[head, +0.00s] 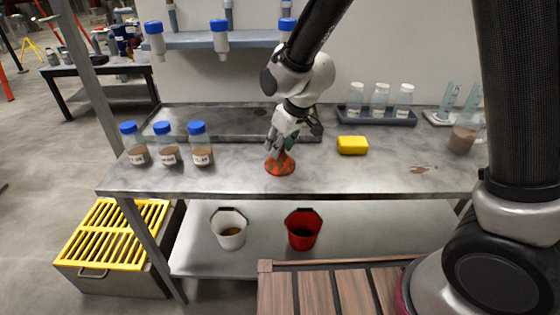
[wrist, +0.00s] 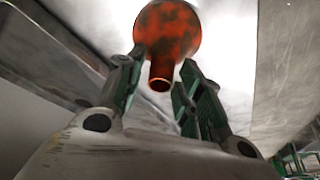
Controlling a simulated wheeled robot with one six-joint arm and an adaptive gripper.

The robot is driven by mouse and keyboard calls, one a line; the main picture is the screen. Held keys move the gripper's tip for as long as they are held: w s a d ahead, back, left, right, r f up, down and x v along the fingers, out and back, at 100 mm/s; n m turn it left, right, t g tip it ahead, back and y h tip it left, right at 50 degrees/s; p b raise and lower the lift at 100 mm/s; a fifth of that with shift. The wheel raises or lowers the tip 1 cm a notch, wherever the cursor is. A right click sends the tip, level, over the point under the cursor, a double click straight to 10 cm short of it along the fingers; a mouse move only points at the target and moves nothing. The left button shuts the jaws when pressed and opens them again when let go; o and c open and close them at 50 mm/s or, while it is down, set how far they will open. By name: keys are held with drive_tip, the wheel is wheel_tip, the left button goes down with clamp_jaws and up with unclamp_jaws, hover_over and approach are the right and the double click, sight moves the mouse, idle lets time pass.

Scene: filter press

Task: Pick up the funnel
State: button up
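The funnel (head: 280,165) is orange-red with dark patches. It stands wide end down on the grey bench, near the middle of its front part. In the wrist view the funnel (wrist: 168,30) shows at the top, with its narrow spout pointing toward my gripper. My gripper (head: 279,148) is directly above the funnel, pointing down. In the wrist view its green-padded fingers (wrist: 163,66) are apart, one on each side of the spout, with a small gap on both sides. My gripper hides part of the spout in the head view.
On the bench (head: 350,180), several blue-capped jars (head: 169,144) stand left. A yellow sponge-like block (head: 352,145) lies close right of my gripper. A dark rack of bottles (head: 379,115) stands behind it. A beaker (head: 462,138) is far right. White (head: 230,228) and red (head: 303,229) buckets stand below.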

drive_tip(key=c, duration=0.5)
